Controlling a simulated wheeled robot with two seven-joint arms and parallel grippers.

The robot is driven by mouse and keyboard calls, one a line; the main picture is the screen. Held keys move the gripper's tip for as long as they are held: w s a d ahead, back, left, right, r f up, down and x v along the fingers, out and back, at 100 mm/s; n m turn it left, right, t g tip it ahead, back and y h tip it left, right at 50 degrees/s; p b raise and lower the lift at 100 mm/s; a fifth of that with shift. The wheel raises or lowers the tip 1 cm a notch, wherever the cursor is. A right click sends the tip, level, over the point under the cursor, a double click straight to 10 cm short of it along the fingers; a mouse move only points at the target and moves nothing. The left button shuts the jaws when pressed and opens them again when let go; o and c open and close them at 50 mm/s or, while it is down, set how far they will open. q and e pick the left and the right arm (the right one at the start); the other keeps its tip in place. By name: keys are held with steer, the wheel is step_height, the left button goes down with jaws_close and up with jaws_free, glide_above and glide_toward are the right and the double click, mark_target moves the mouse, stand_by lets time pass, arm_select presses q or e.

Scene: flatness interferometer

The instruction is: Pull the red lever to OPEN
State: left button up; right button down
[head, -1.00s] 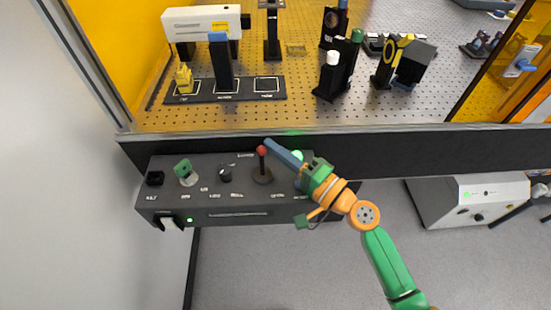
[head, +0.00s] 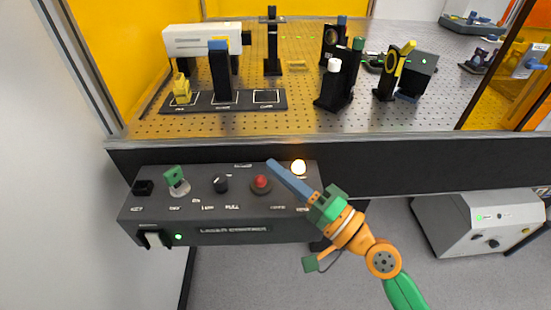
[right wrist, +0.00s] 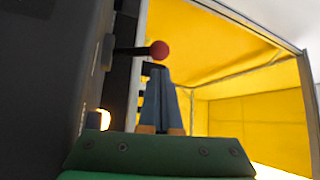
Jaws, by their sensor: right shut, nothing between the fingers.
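The red lever's ball knob (head: 261,182) shows on the dark control box (head: 235,230). The knob faces me and mostly hides its stem and base. In the right wrist view the knob (right wrist: 160,50) is on a dark stem reaching out from the panel, just beyond the fingertips. My right gripper (head: 272,164) is shut and empty, its blue-grey fingers just above and right of the knob; its fingertips (right wrist: 159,70) also show in the wrist view. I cannot tell whether they touch the lever. The panel labels are too small to read surely. My left gripper is out of view.
A lit warm-white lamp (head: 298,167) sits right of the lever. A black knob (head: 220,183) and a green-tabbed switch (head: 176,180) are to its left. Above is the perforated optics table (head: 300,120) with several mounts. A grey unit (head: 470,222) stands at right.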

steer(key=b+v, duration=0.3)
steer(key=v, duration=0.3)
steer(key=shift+s+d+f, duration=0.1)
